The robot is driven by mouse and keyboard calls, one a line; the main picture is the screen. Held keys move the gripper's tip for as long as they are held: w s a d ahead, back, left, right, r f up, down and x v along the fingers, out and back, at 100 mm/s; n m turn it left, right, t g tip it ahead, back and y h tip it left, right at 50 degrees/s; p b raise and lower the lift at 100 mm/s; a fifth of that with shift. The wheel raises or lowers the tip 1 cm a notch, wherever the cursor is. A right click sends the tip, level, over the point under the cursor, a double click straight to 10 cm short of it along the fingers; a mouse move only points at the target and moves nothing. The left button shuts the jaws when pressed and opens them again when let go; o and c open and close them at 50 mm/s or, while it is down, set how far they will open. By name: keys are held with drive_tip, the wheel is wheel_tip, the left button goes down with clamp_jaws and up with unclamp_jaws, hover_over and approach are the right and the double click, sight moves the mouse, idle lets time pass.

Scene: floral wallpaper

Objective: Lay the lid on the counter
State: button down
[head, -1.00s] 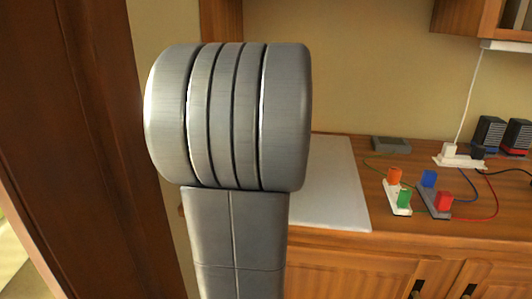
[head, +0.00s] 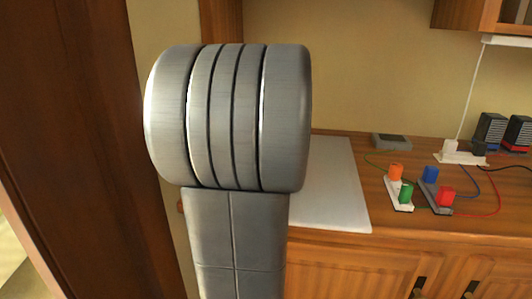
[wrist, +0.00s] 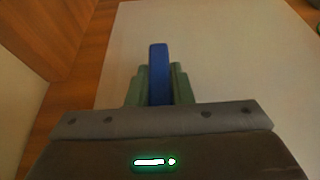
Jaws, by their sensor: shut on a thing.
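My gripper (wrist: 158,82) shows in the wrist view with its green fingers shut on a narrow blue piece, the lid (wrist: 158,60), seen edge-on. The lid stands upright between the fingers and sticks out a little past their tips. Behind it is the pale white board on the counter (wrist: 225,50). I cannot tell whether the lid touches that board. In the head view my arm hides the gripper and the lid. The wooden counter (head: 425,225) runs to the right of my arm.
The white board also shows in the head view (head: 335,190), with its right part bare. To its right are power strips with orange, green, blue and red plugs (head: 430,190), cables and a white strip (head: 460,156). A grey box (head: 391,141) and dark racks (head: 503,131) stand at the back.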

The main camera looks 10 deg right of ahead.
drive_tip(key=shift+f, duration=0.1)
drive_tip(key=c, duration=1.2)
unclamp_jaws()
drive_tip(key=shift+f, duration=0.1)
